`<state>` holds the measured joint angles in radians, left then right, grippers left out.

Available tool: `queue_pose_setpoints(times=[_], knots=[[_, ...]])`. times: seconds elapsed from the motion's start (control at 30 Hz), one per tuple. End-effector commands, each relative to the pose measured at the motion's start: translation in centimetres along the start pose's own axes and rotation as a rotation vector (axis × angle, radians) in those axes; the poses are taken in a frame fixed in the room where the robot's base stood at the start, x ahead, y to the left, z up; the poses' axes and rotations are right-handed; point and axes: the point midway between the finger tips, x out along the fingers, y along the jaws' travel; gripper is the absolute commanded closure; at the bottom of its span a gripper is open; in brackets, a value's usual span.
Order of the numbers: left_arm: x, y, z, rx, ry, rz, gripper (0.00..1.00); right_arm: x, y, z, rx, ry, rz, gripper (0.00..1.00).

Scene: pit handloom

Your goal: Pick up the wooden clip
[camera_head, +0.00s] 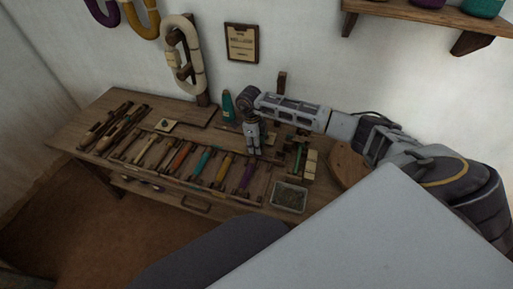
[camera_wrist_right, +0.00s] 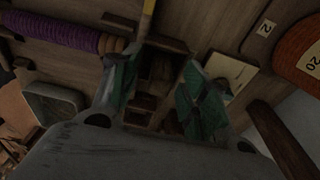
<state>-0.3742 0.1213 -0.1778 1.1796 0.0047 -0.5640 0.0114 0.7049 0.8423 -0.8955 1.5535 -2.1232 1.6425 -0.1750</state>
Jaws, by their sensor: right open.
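My right gripper (camera_head: 253,150) points down over the right part of the wooden bench in the head view. In the right wrist view its two greenish fingers (camera_wrist_right: 157,88) are apart, with small brown wooden pieces (camera_wrist_right: 155,72) seen in the gap between them. One of these may be the wooden clip, but I cannot tell which, nor whether a finger touches it. In the head view the arm and gripper hide the bench directly under the fingers. My left gripper is in neither view.
The bench (camera_head: 75,137) carries a row of coloured spools, a purple one (camera_wrist_right: 65,33) near my gripper. A grey tray (camera_head: 289,196) sits at its front right, pale blocks (camera_head: 310,165) behind. A green cone (camera_head: 228,107) stands at the back.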

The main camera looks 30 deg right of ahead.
Motion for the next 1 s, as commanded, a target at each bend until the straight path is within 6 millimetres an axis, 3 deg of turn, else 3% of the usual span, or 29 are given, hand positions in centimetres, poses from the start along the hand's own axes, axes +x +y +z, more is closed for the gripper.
queue_pose_setpoints(times=[0.07,0.4,0.77,1.0], knots=[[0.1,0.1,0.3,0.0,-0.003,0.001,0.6,0.0,0.0,0.0,0.0,0.0,0.0,0.55],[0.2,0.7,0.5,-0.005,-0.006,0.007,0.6,0.0,0.0,0.0,0.0,0.0,0.0,0.94],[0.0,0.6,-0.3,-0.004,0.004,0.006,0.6,-0.2,0.0,0.0,0.0,0.0,-0.001,0.94],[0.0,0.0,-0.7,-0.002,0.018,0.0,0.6,-2.0,-0.1,-0.2,0.0,-0.002,-0.003,0.94]])
